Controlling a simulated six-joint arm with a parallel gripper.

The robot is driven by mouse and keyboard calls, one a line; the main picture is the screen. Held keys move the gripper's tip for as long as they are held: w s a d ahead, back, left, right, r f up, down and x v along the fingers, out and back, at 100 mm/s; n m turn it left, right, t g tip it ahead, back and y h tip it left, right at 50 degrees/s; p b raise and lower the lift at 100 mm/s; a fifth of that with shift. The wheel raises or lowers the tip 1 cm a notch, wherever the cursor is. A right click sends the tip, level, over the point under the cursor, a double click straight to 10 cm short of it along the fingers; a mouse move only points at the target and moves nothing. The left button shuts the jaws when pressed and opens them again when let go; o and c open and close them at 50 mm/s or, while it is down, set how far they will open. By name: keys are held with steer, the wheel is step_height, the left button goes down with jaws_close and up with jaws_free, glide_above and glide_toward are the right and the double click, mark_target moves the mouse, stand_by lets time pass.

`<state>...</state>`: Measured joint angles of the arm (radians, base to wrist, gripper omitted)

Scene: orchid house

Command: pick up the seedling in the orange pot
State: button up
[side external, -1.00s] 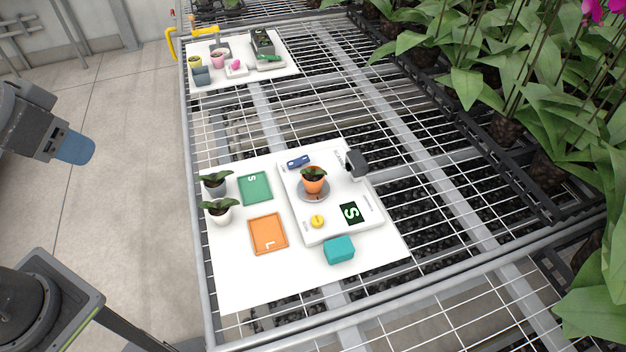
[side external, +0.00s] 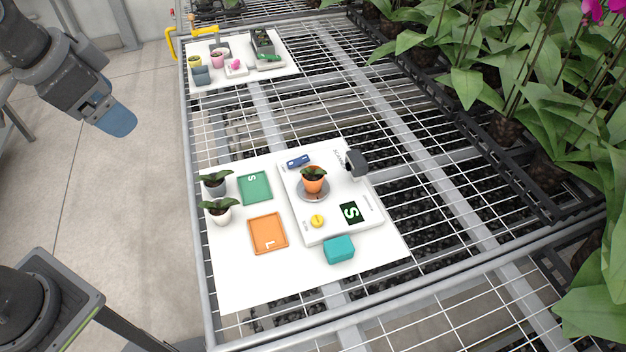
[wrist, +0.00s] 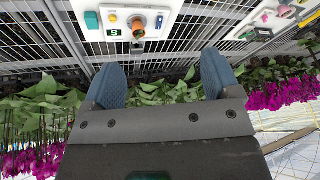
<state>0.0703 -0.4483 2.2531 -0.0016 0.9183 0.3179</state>
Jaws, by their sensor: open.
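The seedling in the orange pot (side external: 313,184) stands upright on a round grey plate (side external: 313,195) on a white scale-like device (side external: 336,221), with green leaves above its rim. The orange pot also shows small near the top of the wrist view (wrist: 138,29). My gripper (side external: 120,122) is at the upper left of the side view, over the floor and well away from the pot. In the wrist view my gripper (wrist: 164,82) has its two blue fingers spread wide with nothing between them.
Two seedlings in a grey pot (side external: 215,186) and a white pot (side external: 221,214) stand left of green (side external: 255,188) and orange (side external: 268,234) trays. Large plants (side external: 470,80) fill the right.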

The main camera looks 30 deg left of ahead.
steer(key=w+d+f+m+g, duration=0.1)
steer(key=w+d+m, duration=0.4)
steer(key=w, duration=0.5)
steer(key=m+g, duration=0.3)
steer(key=m, duration=1)
glide_above(314, 177)
steer(key=f, duration=2.5)
steer(key=shift+s+f, duration=0.15)
steer(key=shift+s, duration=0.2)
steer(key=shift+w+f, duration=0.15)
steer(key=shift+f, duration=1.2)
steer(key=shift+w+f, duration=0.15)
steer(key=shift+f, duration=1.2)
steer(key=c, duration=1.1)
